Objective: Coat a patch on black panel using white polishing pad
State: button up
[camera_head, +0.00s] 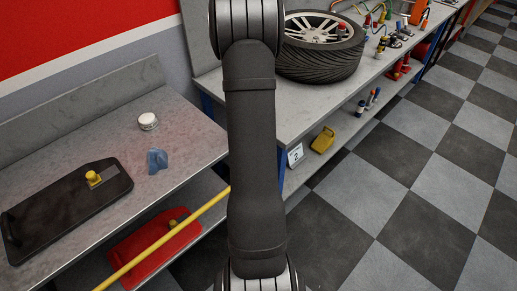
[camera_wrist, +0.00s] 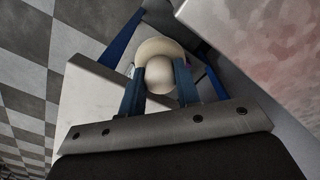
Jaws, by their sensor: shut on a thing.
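The black panel (camera_head: 50,215) lies flat on the grey bench at the left in the head view. A small yellow-knobbed block (camera_head: 95,178) rests on its upper part, beside a lighter grey patch. In the wrist view my gripper (camera_wrist: 160,80) is shut on the white polishing pad (camera_wrist: 155,47). Its blue fingers are on either side of the pad's rounded pale handle, and the wider disc shows beyond the fingertips. My gripper and the held pad do not show in the head view, where my arm fills the middle. The black panel is not visible in the wrist view.
A white round tin (camera_head: 148,121) and a crumpled blue cloth (camera_head: 157,161) lie right of the panel. A red panel (camera_head: 150,238) lies on the shelf below, behind a yellow bar (camera_head: 165,238). A tyre (camera_head: 322,58) lies on the other bench. Checkered floor is open at right.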

jog(key=w+a+r+n, duration=0.2)
jog(key=w+a+r, duration=0.4)
jog(key=a+r, duration=0.6)
jog(key=s+a+r+n, duration=0.1)
jog(key=a+n, duration=0.2)
jog(key=a, duration=1)
jog(key=s+a+n, duration=0.2)
jog(key=a+n, duration=0.1)
jog(key=a, duration=1)
jog(key=shift+w+d+f, duration=0.15)
jog(key=shift+f, duration=1.15)
jog(key=shift+w+d+f, duration=0.1)
jog(key=shift+f, duration=1.2)
jog(key=shift+f, duration=0.6)
notch_tip(320, 180, up, 7)
